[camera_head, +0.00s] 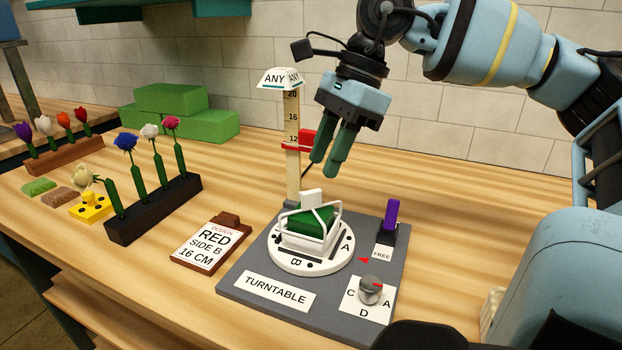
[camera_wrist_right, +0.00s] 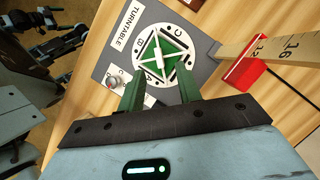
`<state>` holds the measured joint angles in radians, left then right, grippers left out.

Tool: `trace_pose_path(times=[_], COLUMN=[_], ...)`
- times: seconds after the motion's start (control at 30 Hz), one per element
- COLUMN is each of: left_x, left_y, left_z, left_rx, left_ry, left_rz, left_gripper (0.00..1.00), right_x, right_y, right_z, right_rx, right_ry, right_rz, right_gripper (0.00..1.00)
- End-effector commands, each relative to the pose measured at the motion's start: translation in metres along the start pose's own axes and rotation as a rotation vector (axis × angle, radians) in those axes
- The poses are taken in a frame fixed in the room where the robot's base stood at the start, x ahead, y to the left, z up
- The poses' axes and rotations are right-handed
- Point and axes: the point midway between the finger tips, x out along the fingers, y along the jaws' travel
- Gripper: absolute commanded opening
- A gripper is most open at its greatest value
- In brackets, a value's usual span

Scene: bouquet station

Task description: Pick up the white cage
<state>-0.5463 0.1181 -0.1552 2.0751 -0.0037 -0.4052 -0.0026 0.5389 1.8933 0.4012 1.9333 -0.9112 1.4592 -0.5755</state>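The white cage (camera_head: 338,220) stands on the round white turntable disc (camera_head: 283,261), over a green block (camera_head: 307,222). It has thin white bars and a white grip on top. In the right wrist view the cage (camera_wrist_right: 158,55) shows from above, its bars crossing over the green. My right gripper (camera_head: 331,165) is above the cage and a little to its right in the head view, pointing down. In the wrist view my right gripper's green fingers (camera_wrist_right: 161,90) are apart with nothing between them. I do not see my left gripper.
A measuring post (camera_head: 292,125) with a red slider (camera_head: 305,140) stands close behind the turntable. The grey base (camera_head: 233,283) carries a knob (camera_head: 371,290) and a purple lever (camera_head: 392,214). A clipboard (camera_head: 208,246) and flower rack (camera_head: 154,222) are to the left. The table's right rear is clear.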

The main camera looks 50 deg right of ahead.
Motion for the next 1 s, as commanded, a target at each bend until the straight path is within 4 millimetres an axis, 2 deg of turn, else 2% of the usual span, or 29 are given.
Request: trace_pose_path(times=[0.17,0.4,0.5,0.77,0.87,1.0], left_x=[0.0,0.003,0.005,0.006,0.006,0.005], left_y=[0.0,-0.001,-0.001,-0.002,-0.002,-0.002], left_z=[-0.001,-0.003,-0.005,-0.008,-0.008,-0.007], left_rx=[0.0,0.001,0.002,0.003,0.003,0.002], left_ry=[0.001,0.008,0.012,0.018,0.018,0.017], left_rz=[0.0,-0.001,-0.002,-0.002,-0.002,-0.002], left_gripper=[1.0,1.0,1.0,1.0,1.0,1.0], right_x=[0.007,0.041,0.049,0.052,0.052,0.052], right_y=[0.001,0.002,0.002,0.002,0.002,0.002], right_z=[0.0,0.0,0.0,0.001,0.001,0.001], right_rx=[0.001,0.0,0.001,0.0,0.0,0.0], right_ry=[0.0,0.001,0.0,-0.001,-0.001,-0.001], right_rz=[0.002,0.003,0.001,0.0,0.0,-0.001], right_gripper=[0.35,0.35,0.35,0.35,0.25,0.07])
